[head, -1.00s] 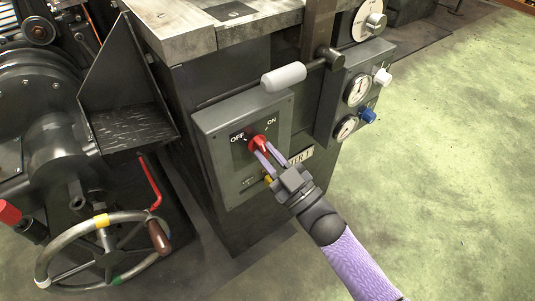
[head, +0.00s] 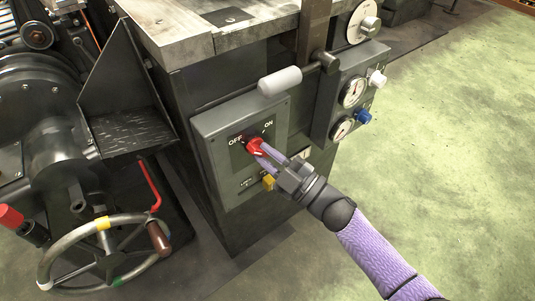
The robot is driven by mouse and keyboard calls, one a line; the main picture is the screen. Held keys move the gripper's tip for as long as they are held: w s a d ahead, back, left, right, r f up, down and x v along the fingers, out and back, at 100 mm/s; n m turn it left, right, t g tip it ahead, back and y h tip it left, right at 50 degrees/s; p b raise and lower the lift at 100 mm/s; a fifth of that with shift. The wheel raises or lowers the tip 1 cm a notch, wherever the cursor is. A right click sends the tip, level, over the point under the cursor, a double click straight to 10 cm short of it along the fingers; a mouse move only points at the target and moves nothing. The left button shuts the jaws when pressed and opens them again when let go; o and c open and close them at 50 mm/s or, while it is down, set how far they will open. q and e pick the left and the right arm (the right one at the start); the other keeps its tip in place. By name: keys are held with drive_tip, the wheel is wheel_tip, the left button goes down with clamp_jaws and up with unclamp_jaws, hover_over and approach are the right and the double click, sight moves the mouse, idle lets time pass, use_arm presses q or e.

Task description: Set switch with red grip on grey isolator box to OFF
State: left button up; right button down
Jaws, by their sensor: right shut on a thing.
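The grey isolator box (head: 213,128) is on the side of the dark machine cabinet, in the middle of the head view. The red grip (head: 254,146) of its switch sits on the box's dark panel, below and between the white OFF and ON labels. My right gripper (head: 262,154) comes in from the lower right and is shut on the red grip, its purple fingers on either side. The gripper partly hides the grip, so its exact pointing direction is hard to read. My left gripper is not in view.
A lever with a light grey handle (head: 280,80) sticks out just above the box. Gauges and a blue knob (head: 363,116) are to the right. A yellow part (head: 268,182) is below the switch. A handwheel (head: 60,238) stands at lower left. Green floor is clear at right.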

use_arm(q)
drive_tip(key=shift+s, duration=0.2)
use_arm(e)
drive_tip(key=c, duration=0.6)
unclamp_jaws()
use_arm(q)
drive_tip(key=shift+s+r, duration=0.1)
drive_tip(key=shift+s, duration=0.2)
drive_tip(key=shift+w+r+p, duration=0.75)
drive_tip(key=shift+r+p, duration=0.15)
drive_tip(key=shift+p, duration=0.25)
use_arm(e)
drive_tip(key=v, duration=1)
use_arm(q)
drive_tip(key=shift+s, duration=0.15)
